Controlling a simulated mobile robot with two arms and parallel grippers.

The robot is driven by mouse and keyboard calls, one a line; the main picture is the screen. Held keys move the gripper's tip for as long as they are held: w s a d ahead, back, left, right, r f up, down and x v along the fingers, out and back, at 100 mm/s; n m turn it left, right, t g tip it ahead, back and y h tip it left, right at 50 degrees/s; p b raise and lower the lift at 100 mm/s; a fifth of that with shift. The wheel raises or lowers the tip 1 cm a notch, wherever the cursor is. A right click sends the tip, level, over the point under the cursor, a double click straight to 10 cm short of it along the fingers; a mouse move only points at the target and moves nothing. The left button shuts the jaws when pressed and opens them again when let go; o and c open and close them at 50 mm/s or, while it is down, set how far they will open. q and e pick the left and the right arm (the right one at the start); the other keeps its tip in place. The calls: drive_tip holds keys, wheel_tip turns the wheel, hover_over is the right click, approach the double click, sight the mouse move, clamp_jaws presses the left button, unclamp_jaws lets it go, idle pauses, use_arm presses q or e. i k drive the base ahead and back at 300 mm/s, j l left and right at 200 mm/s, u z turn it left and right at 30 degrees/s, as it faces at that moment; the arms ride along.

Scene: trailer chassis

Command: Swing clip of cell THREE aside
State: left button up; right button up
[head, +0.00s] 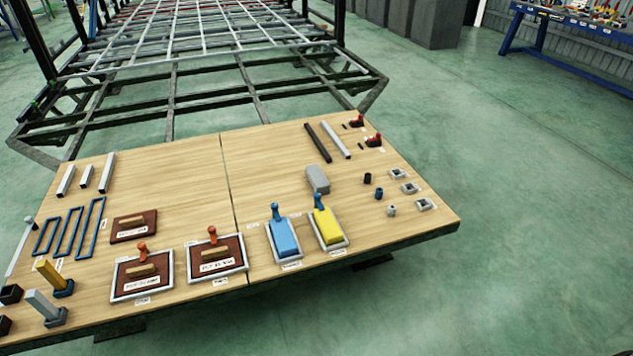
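Four framed cells stand along the front of the wooden table (180,190). Two hold brown plates, the left one (124,285) and the one beside it (234,265), each with an orange clip at its back edge, left (142,249) and right (212,234). The other two hold a blue block (285,238) and a yellow block (327,225), with blue clips at their back edges, left (276,212) and right (318,202). The label cards are too small to read, so I cannot tell which cell is THREE. Neither gripper is in view.
An unframed brown plate (134,224), blue rectangular loops (69,230) and upright yellow (48,274) and grey (41,304) pieces are at left. A grey block (317,179) lies behind the yellow cell. Small sockets (409,187) are at right. A metal chassis (180,85) stands behind.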

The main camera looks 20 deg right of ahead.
sight(274, 206)
drive_tip(key=i+l+z, duration=0.15)
drive_tip(key=i, duration=0.25)
drive_tip(key=i+l+z, duration=0.2)
drive_tip(key=i, duration=0.25)
drive_tip(key=j, duration=0.1)
